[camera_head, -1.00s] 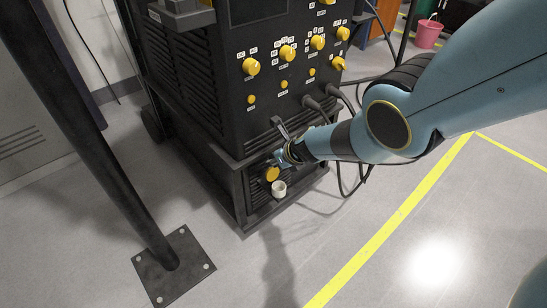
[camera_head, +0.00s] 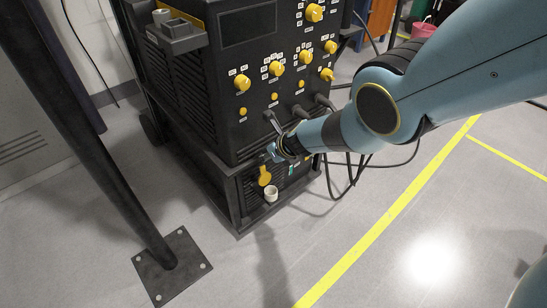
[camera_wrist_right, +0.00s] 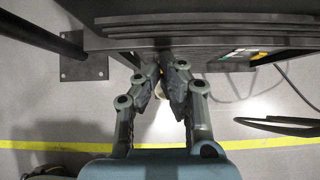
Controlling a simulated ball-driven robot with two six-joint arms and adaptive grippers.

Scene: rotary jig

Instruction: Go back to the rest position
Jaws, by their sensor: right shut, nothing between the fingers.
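My right gripper (camera_head: 274,153) comes in from the right in the head view. It is at the front of the black machine (camera_head: 195,90), just above a yellow part (camera_head: 265,176) and a white cylinder (camera_head: 271,194) low on its front. In the right wrist view my right gripper (camera_wrist_right: 168,72) has its fingertips close together, with nothing held between them. The machine's dark underside or edge (camera_wrist_right: 210,30) fills the top of that view. I cannot tell whether the fingers touch it. My left gripper is not in view.
A dark post with a bolted foot plate (camera_head: 172,266) stands at left. Black cables (camera_head: 350,172) hang at the machine's right, near my forearm. Yellow knobs (camera_head: 277,70) cover its upper front. Open floor with a yellow line (camera_head: 400,206) lies to the right.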

